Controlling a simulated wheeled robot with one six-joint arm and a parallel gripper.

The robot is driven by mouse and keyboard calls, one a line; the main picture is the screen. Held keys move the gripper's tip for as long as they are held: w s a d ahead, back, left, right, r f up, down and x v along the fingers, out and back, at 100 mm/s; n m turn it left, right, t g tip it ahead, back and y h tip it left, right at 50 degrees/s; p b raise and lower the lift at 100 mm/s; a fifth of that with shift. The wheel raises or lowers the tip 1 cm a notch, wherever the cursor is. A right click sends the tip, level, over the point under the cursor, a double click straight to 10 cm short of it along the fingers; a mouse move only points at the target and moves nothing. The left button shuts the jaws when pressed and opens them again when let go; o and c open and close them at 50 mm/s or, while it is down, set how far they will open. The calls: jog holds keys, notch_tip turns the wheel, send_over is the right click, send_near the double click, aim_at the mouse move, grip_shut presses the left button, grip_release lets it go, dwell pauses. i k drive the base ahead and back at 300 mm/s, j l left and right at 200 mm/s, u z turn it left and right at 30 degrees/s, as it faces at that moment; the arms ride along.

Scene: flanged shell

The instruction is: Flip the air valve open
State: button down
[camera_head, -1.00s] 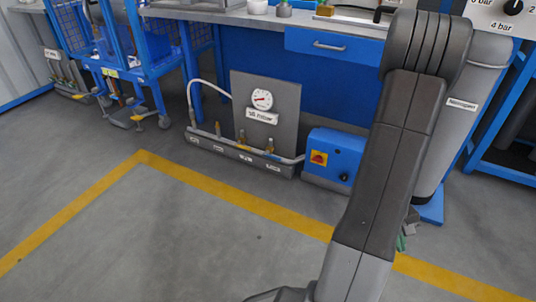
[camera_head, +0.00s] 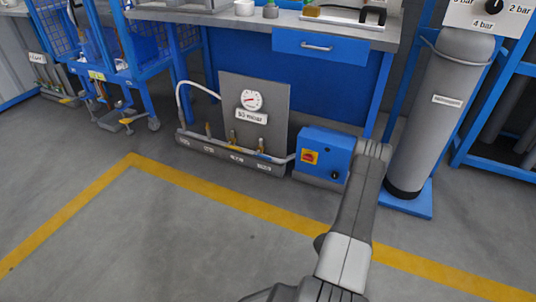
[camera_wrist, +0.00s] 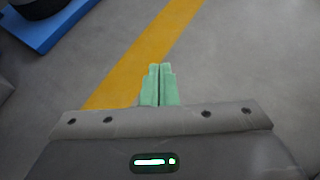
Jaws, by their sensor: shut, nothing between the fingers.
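A grey valve manifold (camera_head: 228,153) lies on the floor in front of a grey panel with a round gauge (camera_head: 251,100) and a white label plate (camera_head: 251,116). Several small valves with brass-coloured parts stand along it, one of them (camera_head: 233,137) near the middle. The labels on its front are too small to read, so I cannot tell which is the air valve. My gripper (camera_wrist: 160,85), with green fingers, is shut and empty above the bare floor in the wrist view. It is hidden in the head view and is apart from the manifold.
A blue box (camera_head: 324,157) with a red-and-yellow switch stands right of the manifold. A grey cylinder (camera_head: 433,125) stands on a blue base farther right. A blue workbench (camera_head: 300,75) is behind. Blue trolleys stand left. The floor inside the yellow line (camera_head: 220,192) is clear.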

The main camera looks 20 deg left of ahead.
aim_at(229, 145)
jog(key=u, duration=0.25)
jog(key=i+j+u, duration=0.15)
jog(key=u, duration=0.3)
jog(key=i+j+u, duration=0.1)
jog(key=i+u, duration=0.2)
jog(key=u, duration=0.15)
jog(key=i+u, duration=0.2)
jog(key=u, duration=0.2)
jog(key=i+l+u, duration=0.1)
jog(key=i, duration=0.3)
jog(key=i+l, duration=0.1)
jog(key=i, duration=0.3)
jog(key=u, duration=0.05)
